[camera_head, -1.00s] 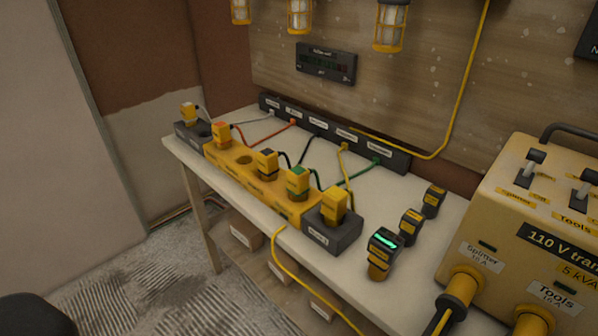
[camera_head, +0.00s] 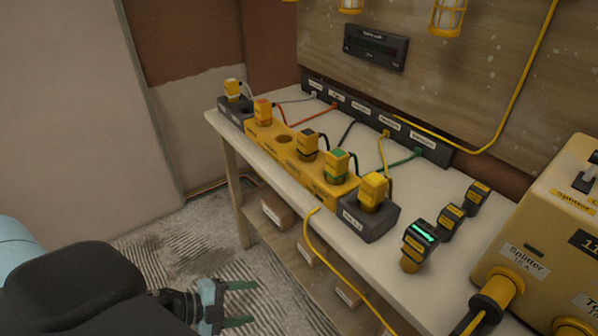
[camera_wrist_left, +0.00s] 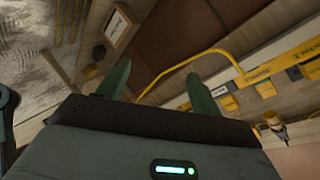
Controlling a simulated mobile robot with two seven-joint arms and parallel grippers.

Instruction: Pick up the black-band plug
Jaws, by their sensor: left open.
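The black-band plug (camera_head: 308,144) is yellow with a dark band and stands upright in the yellow socket strip (camera_head: 318,187) on the workbench, between an empty socket hole and the green-band plug (camera_head: 336,165). A dark cord runs from behind it. My left gripper (camera_head: 252,303) is open and empty, low in front of the bench over the floor and well apart from the plug. Its two green fingers (camera_wrist_left: 160,82) show in the left wrist view, with the bench underside and yellow strip beyond. I cannot single out the black-band plug there. My right gripper is not in view.
Other plugs with orange (camera_head: 263,112), white (camera_head: 233,89) and yellow (camera_head: 373,190) bands stand in the row. Dark handheld devices (camera_head: 421,240) and a yellow transformer (camera_head: 550,230) are to the right. A yellow cable (camera_head: 325,250) hangs over the front edge. Boxes (camera_head: 276,210) sit below.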

